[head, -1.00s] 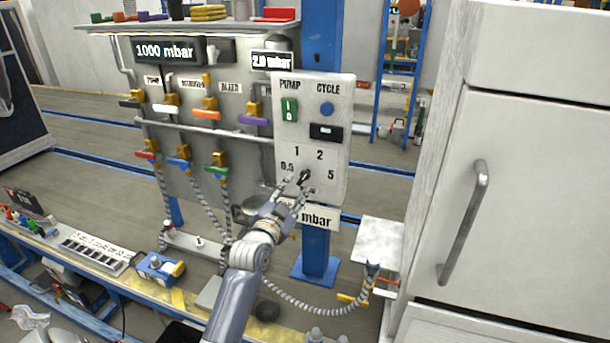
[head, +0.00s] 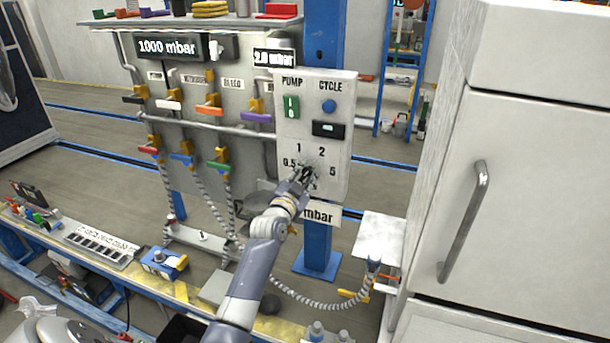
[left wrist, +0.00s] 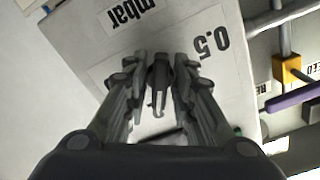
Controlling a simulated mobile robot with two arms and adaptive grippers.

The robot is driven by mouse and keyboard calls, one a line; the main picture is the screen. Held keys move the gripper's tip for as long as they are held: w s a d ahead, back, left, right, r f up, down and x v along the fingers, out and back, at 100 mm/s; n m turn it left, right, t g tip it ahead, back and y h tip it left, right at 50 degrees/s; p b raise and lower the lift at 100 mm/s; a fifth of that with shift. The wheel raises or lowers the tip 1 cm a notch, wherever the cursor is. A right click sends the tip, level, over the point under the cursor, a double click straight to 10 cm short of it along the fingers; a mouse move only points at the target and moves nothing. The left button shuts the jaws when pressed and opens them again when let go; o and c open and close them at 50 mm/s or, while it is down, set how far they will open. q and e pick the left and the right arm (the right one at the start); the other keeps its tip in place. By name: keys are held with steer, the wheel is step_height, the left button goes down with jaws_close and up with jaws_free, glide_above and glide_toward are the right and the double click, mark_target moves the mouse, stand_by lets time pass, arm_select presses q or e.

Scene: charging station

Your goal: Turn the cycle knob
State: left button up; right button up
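The white control panel (head: 338,110) has a blue round button (head: 329,106) under the word CYCLE. Lower down, a dark selector knob sits among the marks 0.5, 1, 2 and 5. My left gripper (head: 307,174) is at this lower knob and hides most of it in the head view. In the left wrist view the dark knob (left wrist: 159,78) stands between the two fingers of my left gripper (left wrist: 160,68), which look closed in on both its sides. The knob's exact angle is hard to tell. My right gripper is not in view.
A green pump switch (head: 291,106) and a black rocker (head: 328,129) are above my gripper. Colored valve handles and hoses are to the left. A white cabinet (head: 530,180) stands close on the right. A blue post (head: 318,245) is below the panel.

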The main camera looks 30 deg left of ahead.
arm_select(q)
jaws_close()
steer(key=shift+n, duration=0.3)
steer(key=n+p, duration=0.1)
steer(key=n, duration=0.2)
steer(key=shift+n, duration=0.4)
steer(key=n, duration=0.3)
steer(key=shift+n, duration=0.3)
steer(key=shift+n+p, duration=0.45)
steer(key=shift+n, duration=1.35)
